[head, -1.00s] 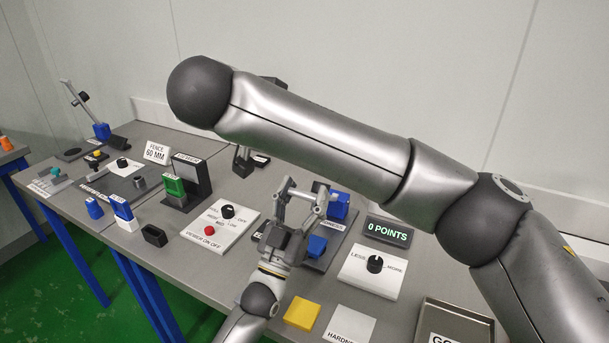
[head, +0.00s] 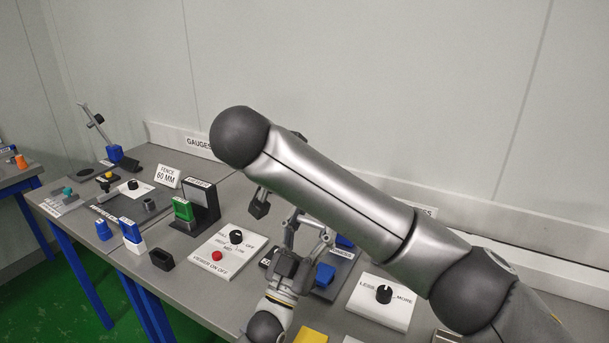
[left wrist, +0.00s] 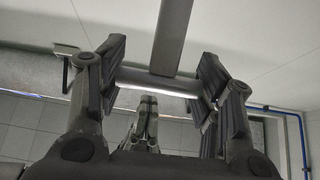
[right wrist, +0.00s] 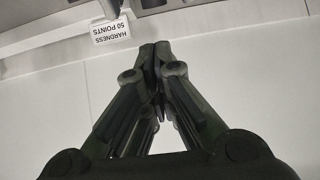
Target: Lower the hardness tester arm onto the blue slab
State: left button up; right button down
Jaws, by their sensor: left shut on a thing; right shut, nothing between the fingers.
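The blue slab (head: 324,275) lies on a grey plate on the bench, just right of my left gripper (head: 310,228). A second blue block (head: 345,241), apparently the tester's mount, stands behind it, partly covered by my right arm. My left gripper is shut on a grey crossbar, apparently the tester arm's handle (left wrist: 150,80), spanning between its fingers in the left wrist view; a grey bar (left wrist: 173,35) runs up from it. The handle is above the bench; contact with the slab cannot be told. My right gripper (right wrist: 160,55) is shut and empty, facing a pale wall.
A dial panel marked LESS and MORE (head: 370,303) is right of the slab. A yellow block (head: 310,336) is in front. A switch panel (head: 220,262) with a red button is left. A hardness sign (right wrist: 110,32) reads 50 POINTS. My right arm covers much of the bench's back.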

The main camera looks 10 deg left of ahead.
jog(key=x, duration=0.4)
jog(key=shift+d, duration=0.15)
jog(key=shift+s+f, duration=0.15)
jog(key=shift+f, duration=0.45)
jog(key=shift+s+f, duration=0.15)
jog(key=shift+f, duration=0.45)
jog(key=shift+s+a+f, duration=0.15)
jog(key=shift+f, duration=0.25)
jog(key=shift+s+a+f, duration=0.15)
jog(key=shift+s+f, duration=0.05)
jog(key=shift+f, duration=0.15)
